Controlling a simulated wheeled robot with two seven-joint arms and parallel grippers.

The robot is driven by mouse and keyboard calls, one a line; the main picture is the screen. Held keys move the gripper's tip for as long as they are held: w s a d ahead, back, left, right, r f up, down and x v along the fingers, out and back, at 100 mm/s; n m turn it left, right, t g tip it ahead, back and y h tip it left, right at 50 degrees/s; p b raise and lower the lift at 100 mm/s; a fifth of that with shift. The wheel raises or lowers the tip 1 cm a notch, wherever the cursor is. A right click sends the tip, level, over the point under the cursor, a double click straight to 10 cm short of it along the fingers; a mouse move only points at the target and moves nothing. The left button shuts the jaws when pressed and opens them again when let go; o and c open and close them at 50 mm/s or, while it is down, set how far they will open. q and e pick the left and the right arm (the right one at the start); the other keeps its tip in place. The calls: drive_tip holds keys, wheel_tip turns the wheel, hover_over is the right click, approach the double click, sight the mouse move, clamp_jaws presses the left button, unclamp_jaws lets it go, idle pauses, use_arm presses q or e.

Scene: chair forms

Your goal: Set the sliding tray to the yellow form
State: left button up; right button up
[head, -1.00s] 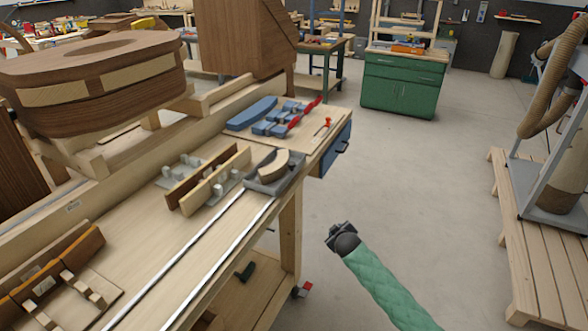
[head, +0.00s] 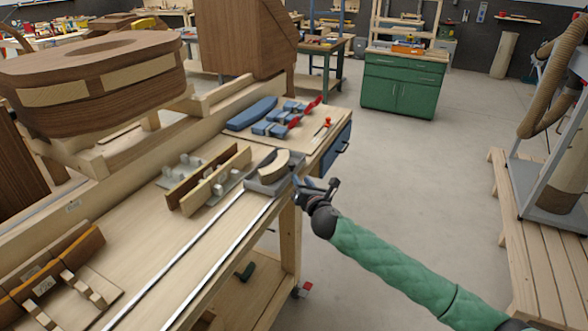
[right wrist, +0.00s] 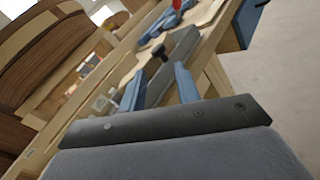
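The sliding tray (head: 256,187) is a grey tray holding a curved pale wooden piece (head: 272,163). It sits at the right end of two metal rails on the bench, beside the pale wooden form. An orange-yellow form (head: 70,257) stands at the lower left of the bench. My right gripper (head: 316,184) is just right of the tray at the bench edge. In the right wrist view, its two blue fingers (right wrist: 160,70) are apart, with a grey wall and a dark knob (right wrist: 159,51) ahead between them. Contact cannot be told. My left gripper is not in view.
A pale wooden form (head: 215,182) with grey clamps stands mid-bench. A blue form (head: 252,114) with red-handled blue clamps lies at the far end. The rails (head: 190,257) are clear toward the lower left. A green cabinet (head: 403,85) stands behind on open floor.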

sight(293, 166)
drive_tip(key=w+n, duration=0.1)
drive_tip(key=w, duration=0.1)
drive_tip(key=w+a+n+p, duration=0.1)
drive_tip(key=w+n, duration=0.1)
drive_tip(key=w+n+p, duration=0.1)
drive_tip(key=w+n, duration=0.1)
drive_tip(key=shift+a+r, duration=0.15)
drive_tip(key=shift+a, duration=0.25)
use_arm(q)
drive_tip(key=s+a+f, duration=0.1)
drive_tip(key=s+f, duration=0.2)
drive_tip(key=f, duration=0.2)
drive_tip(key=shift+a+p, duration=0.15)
drive_tip(key=shift+p, duration=0.15)
use_arm(e)
drive_tip(key=shift+x, duration=0.8)
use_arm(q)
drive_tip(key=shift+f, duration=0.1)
use_arm(e)
clamp_jaws()
